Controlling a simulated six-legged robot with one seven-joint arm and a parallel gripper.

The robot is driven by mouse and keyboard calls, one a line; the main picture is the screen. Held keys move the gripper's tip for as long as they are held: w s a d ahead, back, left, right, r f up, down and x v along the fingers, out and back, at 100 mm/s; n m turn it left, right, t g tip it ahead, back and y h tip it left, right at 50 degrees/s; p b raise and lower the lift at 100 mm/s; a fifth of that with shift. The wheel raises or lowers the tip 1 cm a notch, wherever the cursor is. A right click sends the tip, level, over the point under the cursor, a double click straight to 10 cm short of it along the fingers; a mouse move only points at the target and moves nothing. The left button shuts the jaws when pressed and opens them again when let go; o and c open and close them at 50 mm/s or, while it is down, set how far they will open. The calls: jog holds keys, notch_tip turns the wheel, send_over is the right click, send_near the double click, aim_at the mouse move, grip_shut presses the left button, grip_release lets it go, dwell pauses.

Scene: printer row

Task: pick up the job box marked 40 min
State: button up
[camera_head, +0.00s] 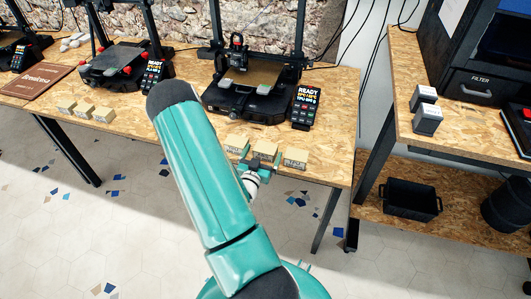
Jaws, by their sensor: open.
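Three small tan job boxes stand in a row at the front edge of the wooden table: a left box (236,144), a middle box (265,149) and a right box (295,157). Each has dark print on it, too small to read, so I cannot tell which is marked 40 min. My gripper (259,160) is open at the table edge, in front of the middle box. Its fingers seem to lie to either side of that box's near face; I cannot tell whether they touch it. Another group of tan boxes (84,111) stands farther left on the table.
A black 3D printer (248,105) with a READY panel (306,108) stands behind the boxes. At right, a second table holds two white-and-grey boxes (428,119); a black crate (411,201) is below.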

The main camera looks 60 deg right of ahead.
aim_at(267, 144)
jog(key=shift+w+d+f, duration=0.1)
jog(key=shift+w+d, duration=0.1)
jog(key=shift+d, duration=1.2)
jog(key=shift+w+d+f, duration=0.1)
jog(key=shift+w+d, duration=0.05)
jog(key=shift+d, duration=1.2)
jog(key=c, duration=1.1)
jog(key=shift+c, duration=0.2)
jog(key=shift+r, duration=0.15)
